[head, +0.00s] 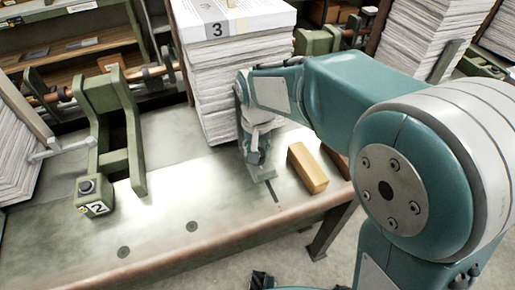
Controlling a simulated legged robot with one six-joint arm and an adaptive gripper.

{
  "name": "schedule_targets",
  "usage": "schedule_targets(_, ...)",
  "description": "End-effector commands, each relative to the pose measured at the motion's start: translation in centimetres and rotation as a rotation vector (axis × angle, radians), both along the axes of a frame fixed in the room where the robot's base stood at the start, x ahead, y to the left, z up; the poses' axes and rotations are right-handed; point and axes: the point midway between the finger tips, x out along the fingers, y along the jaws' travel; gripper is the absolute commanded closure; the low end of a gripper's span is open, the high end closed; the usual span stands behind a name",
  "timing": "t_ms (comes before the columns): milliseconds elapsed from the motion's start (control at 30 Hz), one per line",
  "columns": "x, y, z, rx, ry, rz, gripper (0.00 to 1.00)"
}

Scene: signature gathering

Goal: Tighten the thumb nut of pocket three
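The tall paper stack marked 3 (218,70) stands on the grey-green bench (160,234), with a white printed sheet on top. My teal arm reaches in from the right, and my gripper (257,158) points down close beside the stack's front right, low over the bench. The gripper is small and partly merged with the parts around it, so I cannot tell whether its fingers are open or shut. I cannot make out the thumb nut of pocket three; the gripper and arm cover that area. A dark slot shows in the bench just in front of the gripper.
A tan wooden block (307,168) lies just right of the gripper. A green clamp frame (118,130) and a block marked 2 with a dark knob (87,187) stand left. More paper stacks (437,40) stand behind right. The front left bench top is clear.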

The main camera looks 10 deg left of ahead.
Motion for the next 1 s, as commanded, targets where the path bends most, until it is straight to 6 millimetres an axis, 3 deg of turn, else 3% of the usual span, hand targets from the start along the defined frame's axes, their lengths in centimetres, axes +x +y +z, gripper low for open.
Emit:
schedule_targets(33, -0.1, 0.1, -0.1, 0.001, 0.002, -0.001, 0.33)
schedule_targets(67, -0.1, 0.1, -0.1, 0.001, 0.002, -0.001, 0.20)
schedule_targets(100, -0.1, 0.1, -0.1, 0.001, 0.002, -0.001, 0.12)
schedule_targets(567, 0.0, 0.0, 0.5, 0.003, -0.002, 0.000, 0.12)
schedule_targets(1000, 0.1, 0.2, 8.8, 0.003, -0.003, 0.000, 0.12)
